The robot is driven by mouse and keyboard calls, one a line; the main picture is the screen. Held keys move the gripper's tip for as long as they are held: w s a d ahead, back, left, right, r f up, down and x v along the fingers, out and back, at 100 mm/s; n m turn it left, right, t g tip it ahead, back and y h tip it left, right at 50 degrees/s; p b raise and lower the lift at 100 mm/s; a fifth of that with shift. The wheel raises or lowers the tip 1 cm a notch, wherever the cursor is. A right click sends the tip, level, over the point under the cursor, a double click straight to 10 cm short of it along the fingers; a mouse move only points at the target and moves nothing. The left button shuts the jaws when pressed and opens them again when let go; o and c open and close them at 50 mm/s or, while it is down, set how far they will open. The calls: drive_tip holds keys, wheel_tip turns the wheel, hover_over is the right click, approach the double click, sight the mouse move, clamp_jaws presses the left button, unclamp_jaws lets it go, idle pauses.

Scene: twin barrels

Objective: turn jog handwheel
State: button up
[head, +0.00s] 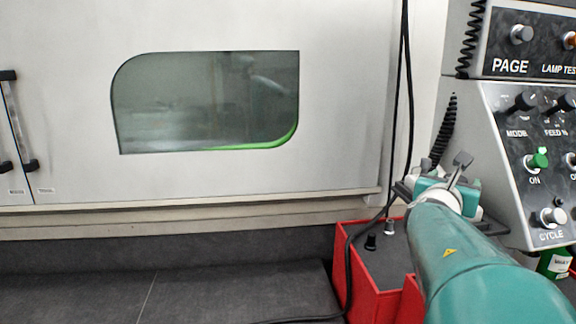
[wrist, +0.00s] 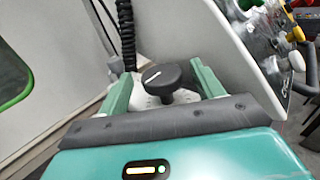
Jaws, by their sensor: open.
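My gripper (head: 446,186) is beside the lower left edge of the control console, at the end of my green arm. In the wrist view its two green fingers (wrist: 161,72) stand apart. A dark round knob with a white line (wrist: 168,78) shows between them, on a short stem above a pale base. I cannot tell whether the fingers touch it. A grey knob also shows at the gripper in the head view (head: 462,160). No part is labelled as the jog handwheel, so I cannot tell whether this knob is it. The gripper hides part of the area around it.
The console (head: 500,180) carries several knobs, including a green ON button (head: 539,159). A black coiled cable (head: 449,125) hangs beside it. A red box (head: 372,305) stands below left of my gripper. The machine door (head: 340,110) fills the left.

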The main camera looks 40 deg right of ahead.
drive_tip(key=shift+s+d, duration=0.1)
drive_tip(key=shift+d, duration=0.05)
drive_tip(key=c, duration=1)
drive_tip(key=shift+m+g, duration=0.6)
drive_tip(key=shift+g, duration=0.3)
drive_tip(key=shift+w+m+g+h, duration=0.15)
drive_tip(key=shift+m+g, duration=0.35)
drive_tip(key=shift+g, duration=0.3)
drive_tip(key=shift+w+m+g+h, duration=0.15)
drive_tip(key=shift+m+g, duration=0.35)
drive_tip(key=shift+g, duration=0.3)
drive_tip(key=shift+s, duration=0.1)
drive_tip(key=o, duration=1)
